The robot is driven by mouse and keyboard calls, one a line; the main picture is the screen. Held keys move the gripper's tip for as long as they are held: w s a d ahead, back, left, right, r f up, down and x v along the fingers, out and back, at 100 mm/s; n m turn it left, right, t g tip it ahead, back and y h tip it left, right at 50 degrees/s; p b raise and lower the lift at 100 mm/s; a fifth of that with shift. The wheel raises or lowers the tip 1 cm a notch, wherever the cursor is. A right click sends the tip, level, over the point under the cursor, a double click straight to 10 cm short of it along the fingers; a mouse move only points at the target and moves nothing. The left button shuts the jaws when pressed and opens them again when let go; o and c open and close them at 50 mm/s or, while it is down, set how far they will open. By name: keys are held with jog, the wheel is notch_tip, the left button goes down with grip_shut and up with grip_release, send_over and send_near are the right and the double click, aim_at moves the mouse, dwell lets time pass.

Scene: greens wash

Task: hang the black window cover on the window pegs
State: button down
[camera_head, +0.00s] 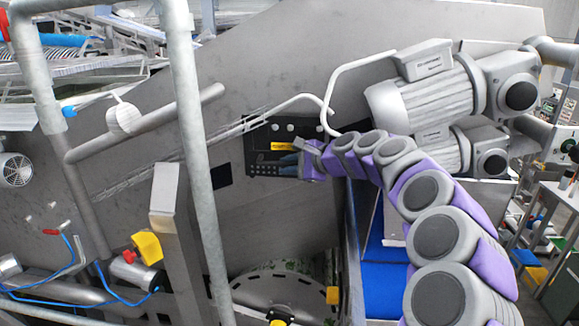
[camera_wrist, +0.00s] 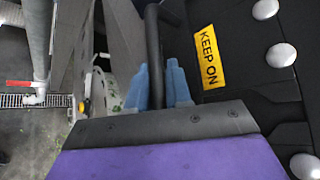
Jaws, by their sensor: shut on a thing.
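The black window cover (camera_head: 253,138) is against the grey metal machine wall in the head view, with a yellow label and silver round studs. In the wrist view the cover (camera_wrist: 245,95) fills the right side, and its label reads KEEP ON. My gripper (camera_head: 282,163) reaches the cover from the right. In the wrist view its blue fingers (camera_wrist: 160,76) are shut on the cover's black bar handle (camera_wrist: 153,40). I cannot tell whether the studs are the window pegs or whether the cover rests on them. The window behind the cover is hidden.
A vertical grey pipe (camera_head: 188,130) stands in front of the wall, left of the cover. A bent light rod (camera_head: 290,99) passes just above it. Motors (camera_head: 425,100) stick out at upper right. A small dark square (camera_head: 221,175) is on the wall to the left.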

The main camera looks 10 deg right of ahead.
jog(key=shift+w+a+p, duration=0.3)
jog(key=shift+w+a, duration=0.25)
jog(key=shift+a, duration=0.3)
jog(key=shift+w+d+p, duration=0.4)
jog(key=shift+w+d, duration=0.05)
jog(key=shift+w, duration=0.35)
jog(key=shift+d, duration=0.3)
jog(key=shift+a+f, duration=0.15)
jog(key=shift+a, duration=0.1)
jog(key=shift+a+f, duration=0.15)
jog(key=shift+f, duration=0.25)
